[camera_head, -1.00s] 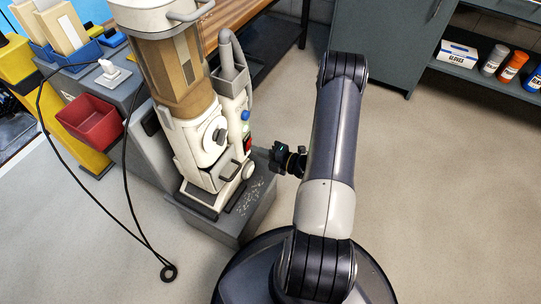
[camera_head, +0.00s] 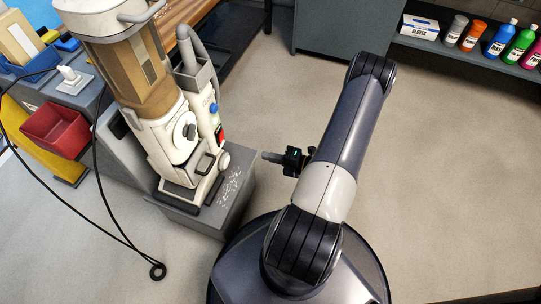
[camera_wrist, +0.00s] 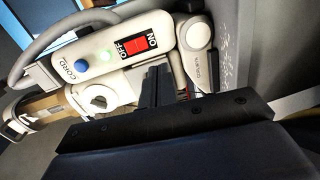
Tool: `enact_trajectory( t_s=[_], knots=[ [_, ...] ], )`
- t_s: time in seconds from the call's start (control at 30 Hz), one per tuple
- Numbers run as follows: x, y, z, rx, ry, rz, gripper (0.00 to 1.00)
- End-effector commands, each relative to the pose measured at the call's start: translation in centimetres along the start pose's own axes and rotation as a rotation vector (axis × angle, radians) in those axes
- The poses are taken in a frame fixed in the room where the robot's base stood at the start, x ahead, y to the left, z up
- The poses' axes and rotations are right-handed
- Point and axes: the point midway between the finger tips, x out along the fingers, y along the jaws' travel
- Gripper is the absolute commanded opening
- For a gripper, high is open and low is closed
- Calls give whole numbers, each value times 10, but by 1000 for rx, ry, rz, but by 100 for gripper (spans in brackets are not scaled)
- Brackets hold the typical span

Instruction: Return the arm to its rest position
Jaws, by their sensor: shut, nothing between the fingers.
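My arm (camera_head: 345,135) is bent, with its elbow raised at the upper right of the head view. My gripper (camera_head: 268,156) points left towards the white machine and holds nothing. Its fingers are together in the wrist view (camera_wrist: 165,85). The machine (camera_head: 176,130) has a brown clear canister and stands upright on a grey plinth (camera_head: 232,195). In the head view the fingertips appear just right of the machine, with a gap.
A red bin (camera_head: 55,130) is at the left. A black cord (camera_head: 105,225) ends in a ring (camera_head: 157,271) on the floor. A shelf (camera_head: 455,55) at the upper right holds a glove box (camera_head: 419,27) and several bottles. The floor to the right is clear.

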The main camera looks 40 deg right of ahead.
Motion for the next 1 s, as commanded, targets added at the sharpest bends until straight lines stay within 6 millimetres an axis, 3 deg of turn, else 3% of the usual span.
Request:
enact_trajectory(
  t_s=[0.47, 1.0],
  knots=[
    [3, 0, 0, 0, 2, 0, 0],
    [68, 16, -1, -2, 5, 1, 0]
  ],
)
